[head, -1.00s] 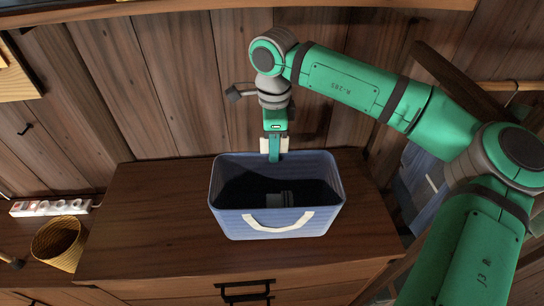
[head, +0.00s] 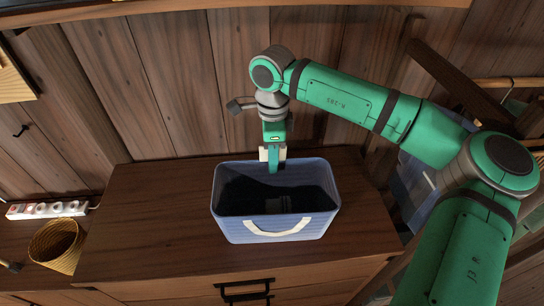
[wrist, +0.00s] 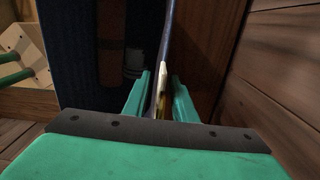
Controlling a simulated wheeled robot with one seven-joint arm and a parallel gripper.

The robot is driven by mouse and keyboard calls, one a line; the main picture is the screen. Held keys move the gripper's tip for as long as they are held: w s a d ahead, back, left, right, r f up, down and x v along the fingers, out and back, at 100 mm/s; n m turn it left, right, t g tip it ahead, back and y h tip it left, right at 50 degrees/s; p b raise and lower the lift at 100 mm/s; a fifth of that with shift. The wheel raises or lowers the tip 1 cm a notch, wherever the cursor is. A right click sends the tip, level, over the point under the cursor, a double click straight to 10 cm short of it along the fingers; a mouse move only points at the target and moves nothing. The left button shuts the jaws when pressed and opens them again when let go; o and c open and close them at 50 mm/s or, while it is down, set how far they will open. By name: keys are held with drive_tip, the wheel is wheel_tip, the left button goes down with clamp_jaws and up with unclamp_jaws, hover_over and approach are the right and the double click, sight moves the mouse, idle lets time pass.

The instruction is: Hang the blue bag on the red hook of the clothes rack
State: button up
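The blue bag (head: 232,229) stands upright on the wooden cabinet, its dark inside open to the top and a cream handle (head: 278,236) on its front face. My gripper (head: 273,168) points down at the middle of the bag's back rim, with cream parts of the back handle showing on either side of it. In the wrist view, the two green fingers (wrist: 162,100) stand apart, one on each side of the bag's thin back wall (wrist: 170,30) and the cream handle strip (wrist: 163,76). Small gaps show beside the strip. The red hook is not visible.
A wooden rack (head: 455,75) with hanging clothes stands at the right, partly hidden by my arm. The cabinet top (head: 150,220) is clear left of the bag. A yellow basket (head: 57,246) and a power strip (head: 47,209) lie at the left. A plank wall is behind.

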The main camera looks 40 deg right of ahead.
drive_tip(key=shift+r, duration=3.8)
